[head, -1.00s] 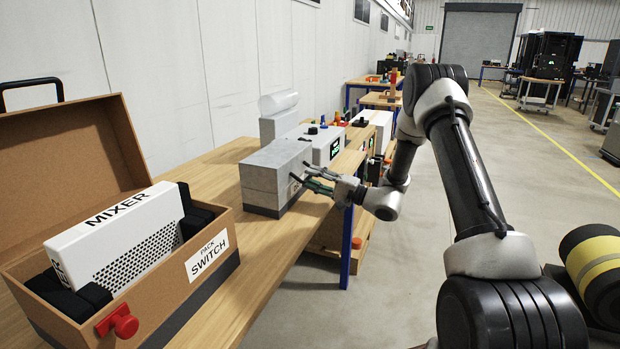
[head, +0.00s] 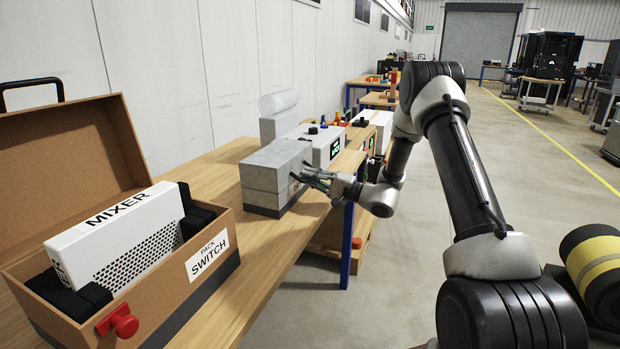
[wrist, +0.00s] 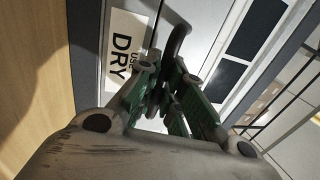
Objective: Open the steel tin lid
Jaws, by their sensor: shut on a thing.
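The steel tin (head: 262,178) is a grey box on the wooden bench in the head view. Its lid (head: 276,156) lies on top and looks closed, with a seam below it. My gripper (head: 308,178) is at the tin's right-hand front face. In the wrist view my gripper (wrist: 168,85) has its green-sided fingers together around a dark curved handle (wrist: 180,38). A white label (wrist: 124,50) reading "USE DRY" is on the face beside the handle. The fingers hide part of the handle and where it joins the tin.
An open brown case (head: 215,275) labelled "PACK SWITCH" holds a white mixer unit (head: 125,235) at the near left. A white device with a green display (head: 335,148) stands behind the tin. Bare bench top (head: 285,240) lies between case and tin.

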